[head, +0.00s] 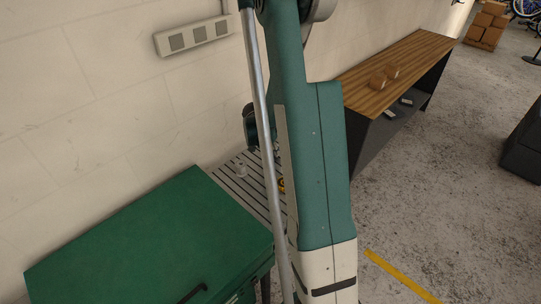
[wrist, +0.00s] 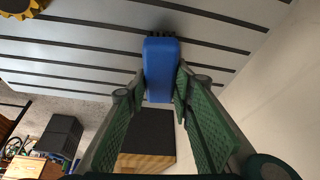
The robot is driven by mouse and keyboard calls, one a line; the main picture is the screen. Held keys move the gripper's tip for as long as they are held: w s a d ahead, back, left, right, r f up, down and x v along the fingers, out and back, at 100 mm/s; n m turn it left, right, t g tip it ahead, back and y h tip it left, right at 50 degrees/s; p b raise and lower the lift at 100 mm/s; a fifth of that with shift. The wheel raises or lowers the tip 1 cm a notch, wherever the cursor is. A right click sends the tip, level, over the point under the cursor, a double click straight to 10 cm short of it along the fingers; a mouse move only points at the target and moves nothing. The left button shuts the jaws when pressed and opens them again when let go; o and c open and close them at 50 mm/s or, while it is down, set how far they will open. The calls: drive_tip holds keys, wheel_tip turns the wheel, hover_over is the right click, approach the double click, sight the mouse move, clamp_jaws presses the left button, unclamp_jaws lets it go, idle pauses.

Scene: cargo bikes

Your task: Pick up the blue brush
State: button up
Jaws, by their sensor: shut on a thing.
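The blue brush (wrist: 160,70) shows in the wrist view, with dark bristles at its far end toward the slatted grey table top (wrist: 75,47). My gripper (wrist: 160,82) is shut on it, with one green finger on each side of the blue body. I cannot tell whether the bristles touch the slats. In the head view my own arm hides the brush and the fingertips; part of the slatted table (head: 228,176) shows to the left of the arm.
A green cabinet (head: 150,235) is at the front left. A wood-topped bench (head: 400,65) with brown items stands at the back right. A wall runs behind.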

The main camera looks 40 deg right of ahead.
sight(271, 150)
drive_tip(key=shift+r, duration=0.1)
drive_tip(key=shift+c, duration=0.2)
drive_tip(key=shift+r, duration=4.9)
